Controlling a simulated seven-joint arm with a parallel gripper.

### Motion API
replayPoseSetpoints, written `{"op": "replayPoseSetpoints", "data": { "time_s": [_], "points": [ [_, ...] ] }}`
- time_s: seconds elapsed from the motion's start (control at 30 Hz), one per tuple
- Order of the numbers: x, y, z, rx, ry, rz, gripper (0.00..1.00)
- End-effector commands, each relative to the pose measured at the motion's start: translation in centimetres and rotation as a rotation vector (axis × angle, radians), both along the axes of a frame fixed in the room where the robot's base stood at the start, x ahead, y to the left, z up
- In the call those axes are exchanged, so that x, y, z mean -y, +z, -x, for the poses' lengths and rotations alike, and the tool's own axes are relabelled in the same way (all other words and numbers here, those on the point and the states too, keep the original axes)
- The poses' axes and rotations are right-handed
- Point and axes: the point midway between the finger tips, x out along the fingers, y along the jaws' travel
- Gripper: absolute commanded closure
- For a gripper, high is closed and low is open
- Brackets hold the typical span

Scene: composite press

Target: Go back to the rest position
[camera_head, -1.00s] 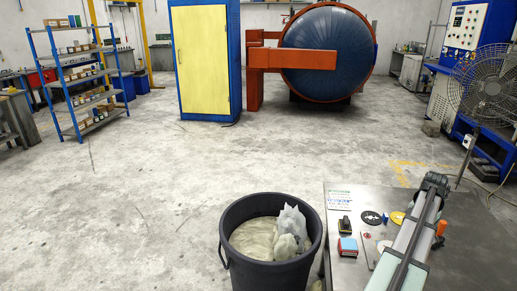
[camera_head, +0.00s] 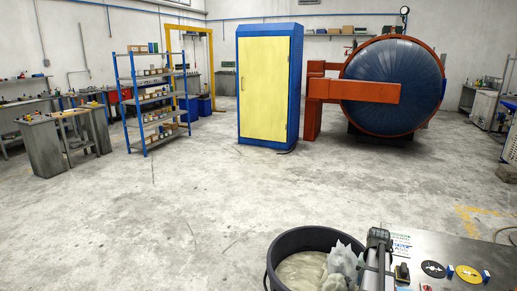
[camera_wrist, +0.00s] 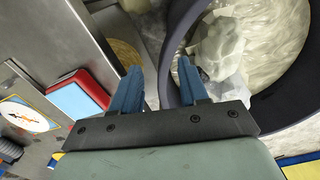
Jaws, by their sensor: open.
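My gripper (camera_wrist: 158,82) shows in the wrist view with its two blue fingers apart and nothing between them. Its fingertips point toward the rim of a dark bin (camera_wrist: 172,62); I cannot tell the exact gap. In the head view part of my arm stands upright at the bottom, between the bin (camera_head: 279,254) and the metal table (camera_head: 462,246). The fingers cannot be made out there.
The bin holds crumpled whitish plastic (camera_head: 343,262). A red-and-blue block (camera_wrist: 79,97) and a round dial-like item (camera_wrist: 27,116) lie left of my gripper. A black disc (camera_head: 433,269) and a yellow disc (camera_head: 468,275) lie on the table. The floor left of the bin is clear.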

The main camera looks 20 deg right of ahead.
Motion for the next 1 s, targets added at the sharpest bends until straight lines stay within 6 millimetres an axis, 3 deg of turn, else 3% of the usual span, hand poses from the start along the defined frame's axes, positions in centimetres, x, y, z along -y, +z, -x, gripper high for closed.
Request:
{"op": "replayPoseSetpoints", "data": {
  "time_s": [0.03,0.2,0.5,0.7,1.0],
  "points": [
    [-2.2,-0.7,-1.1,-0.001,0.042,-0.001,0.56],
    [-8.3,-2.5,-4.3,0.0,0.164,0.0,0.56],
    [-19.4,-5.6,-7.8,0.0,0.381,0.0,0.56],
    [-26.7,-7.4,-8.8,0.001,0.523,0.001,0.56],
    [-37.4,-9.9,-8.4,0.001,0.739,0.001,0.56]
  ]
}}
